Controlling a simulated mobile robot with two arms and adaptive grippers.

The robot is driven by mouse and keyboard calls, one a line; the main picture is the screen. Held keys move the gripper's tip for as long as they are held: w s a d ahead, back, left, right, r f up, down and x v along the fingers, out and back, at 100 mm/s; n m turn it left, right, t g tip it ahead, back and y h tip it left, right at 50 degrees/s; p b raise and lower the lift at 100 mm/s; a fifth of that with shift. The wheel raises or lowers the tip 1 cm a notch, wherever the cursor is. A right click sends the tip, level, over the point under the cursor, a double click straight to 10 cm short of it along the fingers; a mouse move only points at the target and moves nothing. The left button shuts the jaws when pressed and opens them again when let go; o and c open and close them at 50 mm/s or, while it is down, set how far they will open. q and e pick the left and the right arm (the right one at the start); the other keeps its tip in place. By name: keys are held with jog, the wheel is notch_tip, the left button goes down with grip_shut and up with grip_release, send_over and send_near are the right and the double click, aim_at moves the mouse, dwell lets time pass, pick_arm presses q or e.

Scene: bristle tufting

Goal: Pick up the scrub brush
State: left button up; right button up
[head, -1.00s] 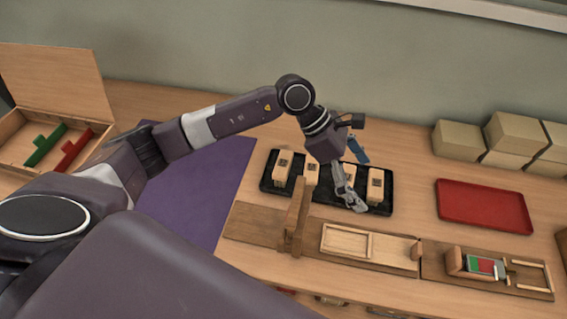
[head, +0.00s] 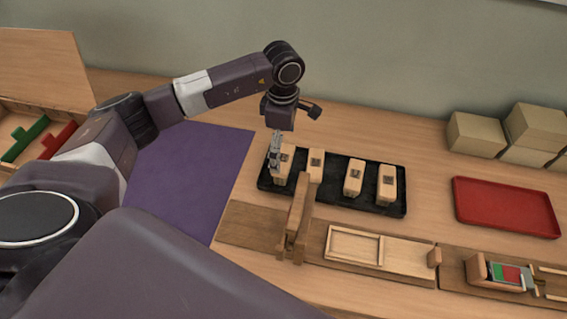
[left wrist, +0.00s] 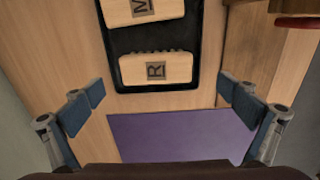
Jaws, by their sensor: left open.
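Several pale wooden brush blocks with dark square labels stand on a black tray (head: 335,182). The leftmost block (head: 285,168) is partly behind my left gripper (head: 275,167), which hangs over that end of the tray. In the left wrist view this block (left wrist: 156,69) bears an "R", and dark bristle tufts show along its far edge. The block past it (left wrist: 142,10) has an "M". No label plainly names the scrub brush. My left gripper is open and empty; its blue-padded fingers (left wrist: 164,108) are spread wide, with the R block ahead between them. My right gripper is out of view.
A purple mat (head: 185,170) lies left of the tray. A wooden fixture (head: 295,220) with an upright stands close in front. A red tray (head: 505,205) and cardboard boxes (head: 475,135) are at right. An open wooden box (head: 75,115) is at far left.

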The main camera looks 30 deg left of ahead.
aim_at(284, 157)
pick_arm(q)
jog(key=f, duration=0.1)
jog(key=f+p, duration=0.1)
jog(key=f, duration=0.1)
jog(key=f+p, duration=0.1)
jog(key=shift+w+f, duration=0.25)
jog(key=shift+f, duration=0.45)
jog(key=shift+c, duration=0.3)
jog(key=c, duration=1.3)
